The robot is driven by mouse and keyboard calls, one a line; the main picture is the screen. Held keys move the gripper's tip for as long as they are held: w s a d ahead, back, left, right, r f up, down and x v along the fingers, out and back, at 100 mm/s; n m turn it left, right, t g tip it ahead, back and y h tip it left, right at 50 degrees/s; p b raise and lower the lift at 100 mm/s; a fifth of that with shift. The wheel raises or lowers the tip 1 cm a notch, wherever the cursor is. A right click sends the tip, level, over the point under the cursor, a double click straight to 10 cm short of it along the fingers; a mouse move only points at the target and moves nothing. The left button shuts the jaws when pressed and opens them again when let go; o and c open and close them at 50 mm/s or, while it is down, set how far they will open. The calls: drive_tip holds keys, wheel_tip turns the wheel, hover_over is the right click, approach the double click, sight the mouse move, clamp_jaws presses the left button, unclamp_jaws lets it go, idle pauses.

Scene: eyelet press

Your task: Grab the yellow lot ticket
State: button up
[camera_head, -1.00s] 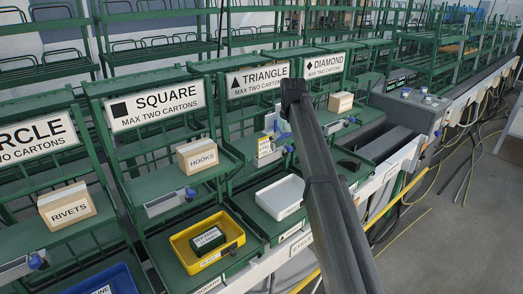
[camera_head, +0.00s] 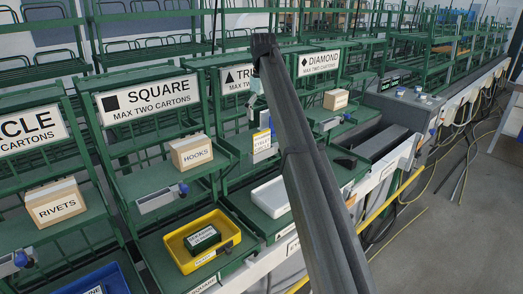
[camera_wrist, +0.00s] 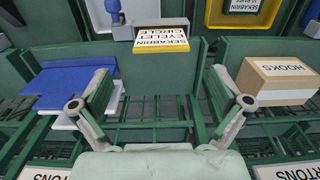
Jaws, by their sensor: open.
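The yellow lot ticket (camera_head: 262,139) stands upright at the front of the triangle bay's shelf in the head view, partly beside my arm. In the wrist view the ticket (camera_wrist: 160,38) shows a yellow edge and a white face with upside-down black print, including "EYELET" and "CIRCLE". It sits at a grey holder at the top centre. My gripper (camera_wrist: 160,88) is open and empty, its two fingers spread wide left and right. The ticket lies between and beyond the fingertips, apart from both. In the head view my dark arm hides most of the gripper.
The hooks carton (camera_head: 191,152) is left of the ticket, and its carton (camera_wrist: 280,80) lies close beyond my right finger in the wrist view. A yellow tray (camera_head: 232,257) and a white tray (camera_head: 268,197) lie below. Green rack posts surround the ticket.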

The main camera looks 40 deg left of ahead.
drive_tip(key=p, duration=0.1)
hover_over(262, 139)
wheel_tip(262, 139, down, 4)
drive_tip(key=shift+w+a+f+p, duration=0.1)
drive_tip(key=shift+f+p, duration=0.65)
drive_tip(key=shift+f, duration=0.9)
drive_tip(key=shift+a+f+p, duration=0.1)
drive_tip(key=shift+f+p, duration=0.6)
drive_tip(key=shift+f, duration=0.95)
drive_tip(key=c, duration=0.8)
